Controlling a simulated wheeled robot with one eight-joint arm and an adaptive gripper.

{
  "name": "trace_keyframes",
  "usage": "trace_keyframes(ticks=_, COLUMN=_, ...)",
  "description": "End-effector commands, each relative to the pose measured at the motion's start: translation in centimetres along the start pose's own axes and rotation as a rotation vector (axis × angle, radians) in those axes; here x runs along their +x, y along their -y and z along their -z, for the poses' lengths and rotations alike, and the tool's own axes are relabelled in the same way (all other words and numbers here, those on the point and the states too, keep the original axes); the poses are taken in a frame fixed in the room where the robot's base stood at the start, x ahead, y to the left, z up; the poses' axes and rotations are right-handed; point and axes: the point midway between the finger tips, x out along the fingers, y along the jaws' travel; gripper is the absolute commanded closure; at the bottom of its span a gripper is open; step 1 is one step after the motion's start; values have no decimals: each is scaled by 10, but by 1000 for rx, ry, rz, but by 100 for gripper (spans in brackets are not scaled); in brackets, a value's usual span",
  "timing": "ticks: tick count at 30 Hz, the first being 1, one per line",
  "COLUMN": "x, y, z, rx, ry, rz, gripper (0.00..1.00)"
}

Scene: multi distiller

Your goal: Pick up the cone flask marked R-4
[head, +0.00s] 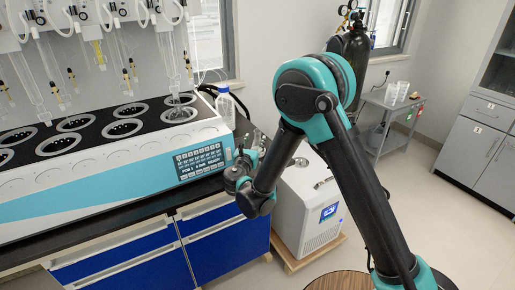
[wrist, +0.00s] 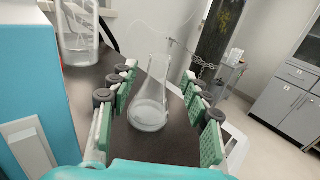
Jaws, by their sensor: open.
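A clear cone flask (wrist: 150,112) stands upright on the dark bench top (wrist: 95,95) in the wrist view. No marking can be read on it, so I cannot tell whether it is R-4. My gripper (wrist: 160,75) is open, with a green-padded finger on each side of the flask. The flask shows between the fingers, and I see no pad pressed on it. In the head view my gripper is beside the right end of the distiller (head: 110,165), mostly hidden by my arm, and the flask cannot be made out clearly there.
A clear bottle (head: 225,105) stands at the distiller's right end; a clear vessel (wrist: 78,40) shows at upper left in the wrist view. A white chiller unit (head: 308,205) stands on the floor beside the bench. A small cart (head: 390,120) with glassware is farther back.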

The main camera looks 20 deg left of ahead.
Motion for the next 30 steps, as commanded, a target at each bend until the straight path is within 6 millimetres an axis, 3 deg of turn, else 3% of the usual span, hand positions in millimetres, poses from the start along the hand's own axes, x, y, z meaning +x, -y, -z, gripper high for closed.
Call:
trace_keyframes(ticks=8, x=16, y=1, z=1, rx=0, ry=0, rz=3, gripper=52)
trace_keyframes(ticks=17, x=55, y=-1, z=2, rx=0, ry=-1, rz=2, gripper=52)
trace_keyframes(ticks=24, x=57, y=-1, z=2, rx=0, ry=-1, rz=0, gripper=52)
trace_keyframes(ticks=30, x=57, y=-1, z=2, rx=0, ry=-1, rz=0, gripper=77)
